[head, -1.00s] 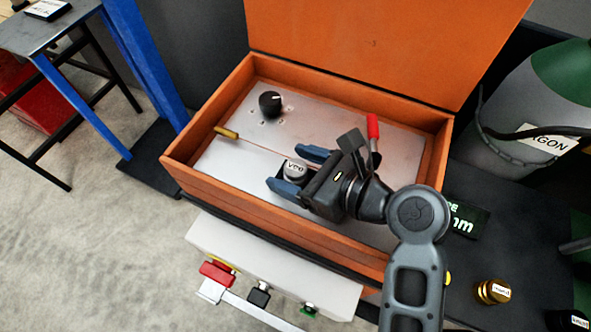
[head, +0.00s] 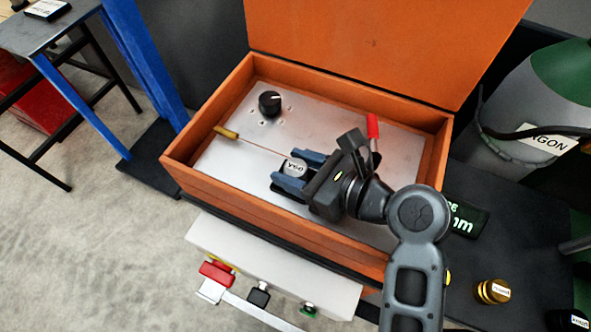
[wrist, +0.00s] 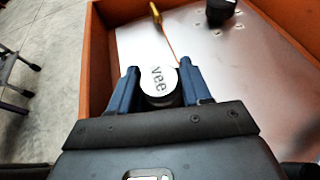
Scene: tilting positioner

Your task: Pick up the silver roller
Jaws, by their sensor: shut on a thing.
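The silver roller (head: 297,166) is a short round piece with a pale top labelled "vee". It is inside the orange box, and its pale top also shows in the wrist view (wrist: 158,79). My gripper (head: 290,169) reaches in from the right. Its two blue fingers are shut on the roller, one on each side, as the wrist view (wrist: 157,74) shows. The fingers hide much of the roller's sides. I cannot tell whether it still touches the metal plate.
The orange box (head: 176,171) has raised walls and an open lid (head: 380,45). On its metal plate (head: 225,160) are a black knob (head: 270,103), a brass-handled rod (head: 226,132) and a red-tipped lever (head: 373,126). A gas cylinder (head: 520,95) stands at right.

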